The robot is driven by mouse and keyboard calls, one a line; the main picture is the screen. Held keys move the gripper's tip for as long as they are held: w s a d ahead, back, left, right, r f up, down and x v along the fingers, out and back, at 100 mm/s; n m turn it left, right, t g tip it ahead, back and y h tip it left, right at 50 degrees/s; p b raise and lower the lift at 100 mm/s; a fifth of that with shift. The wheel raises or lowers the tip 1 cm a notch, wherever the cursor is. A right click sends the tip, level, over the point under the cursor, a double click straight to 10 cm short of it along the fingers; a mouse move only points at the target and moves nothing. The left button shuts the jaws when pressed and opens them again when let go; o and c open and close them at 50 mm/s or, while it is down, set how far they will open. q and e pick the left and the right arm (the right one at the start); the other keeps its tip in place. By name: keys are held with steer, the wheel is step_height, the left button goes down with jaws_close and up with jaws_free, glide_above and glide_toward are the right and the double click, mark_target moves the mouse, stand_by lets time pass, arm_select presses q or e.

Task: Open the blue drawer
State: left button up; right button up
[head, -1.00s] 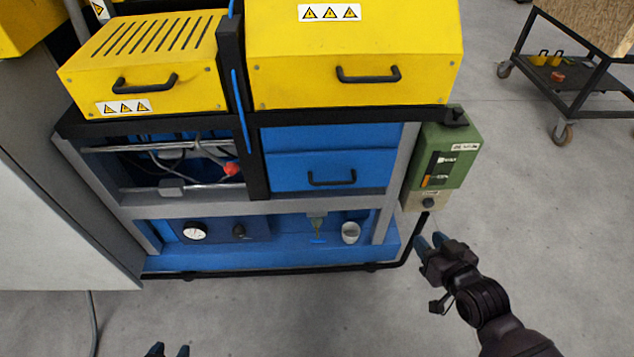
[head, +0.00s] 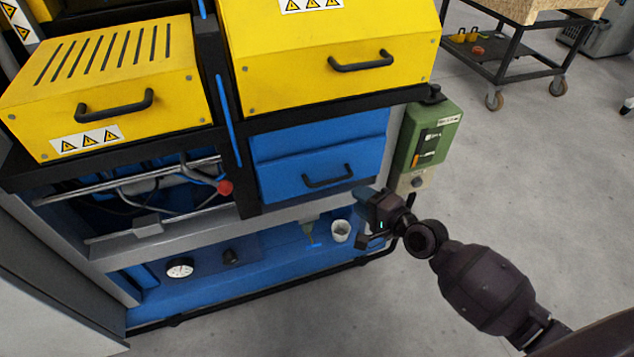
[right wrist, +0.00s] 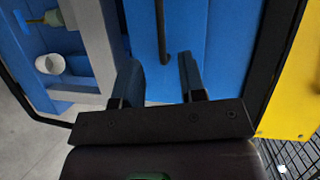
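The blue drawer (head: 318,177) sits in the machine's frame below the right yellow cover, with a black bar handle (head: 328,177) on its front. It looks shut. My right gripper (head: 366,196) is just to the lower right of the handle, apart from it in the head view. In the right wrist view the two fingers (right wrist: 164,78) are spread with nothing between them. The handle (right wrist: 161,32) shows ahead of them, toward the left finger, with the blue drawer front (right wrist: 195,30) behind. My left gripper is not in view.
A green control box (head: 428,140) hangs on the machine's right side, close to my right gripper. Yellow covers (head: 335,50) with black handles are above. A white cup (head: 340,231) stands on the lower shelf. A dark cart (head: 510,50) stands at the back right.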

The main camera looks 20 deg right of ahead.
mark_target(332, 180)
steer(key=shift+m, duration=0.6)
steer(key=x, duration=0.3)
steer(key=b+x, duration=0.1)
steer(key=x, duration=0.6)
steer(key=shift+w+d+b, duration=0.2)
steer(key=shift+b, duration=0.1)
arm_select(q)
steer(key=shift+s+d+f, duration=0.1)
steer(key=shift+d+f, duration=0.1)
steer(key=shift+f, duration=0.3)
steer(key=shift+d+f, duration=0.15)
steer(key=shift+f, duration=0.3)
arm_select(e)
steer(key=shift+w, duration=0.2)
steer(key=c, duration=0.6)
arm_select(q)
steer(key=shift+s+f+g, duration=0.1)
steer(key=shift+s+g, duration=0.2)
steer(key=shift+s, duration=0.15)
arm_select(e)
jaws_close()
